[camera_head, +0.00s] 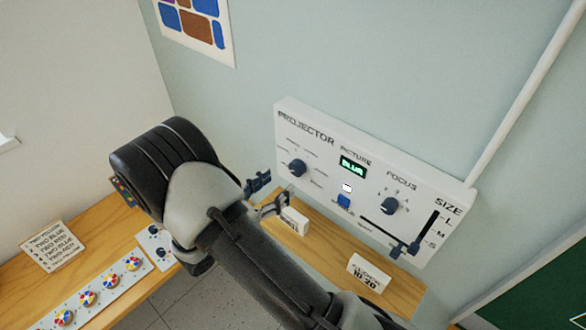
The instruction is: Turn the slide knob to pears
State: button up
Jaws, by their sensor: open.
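The white projector panel (325,128) is on the wall, with a lit green display that seems to read "BLUR". A dark round knob (297,167) at its left has small labels around it, too small to read; I cannot tell which one it points to. Another dark knob (389,206) sits under the word FOCUS. My gripper (272,189) is open and empty just left of and below the left knob, apart from it. My arm hides part of the bench below.
White cards (369,272) stand on the wooden bench below. A strip of coloured dials (88,298) and a written card (56,246) lie at the left.

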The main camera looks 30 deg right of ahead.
aim_at(294, 171)
jog(key=p+x, duration=0.1)
jog(key=x, duration=0.6)
jog(key=shift+d, duration=0.2)
jog(key=shift+c, duration=0.4)
jog(key=c, duration=1)
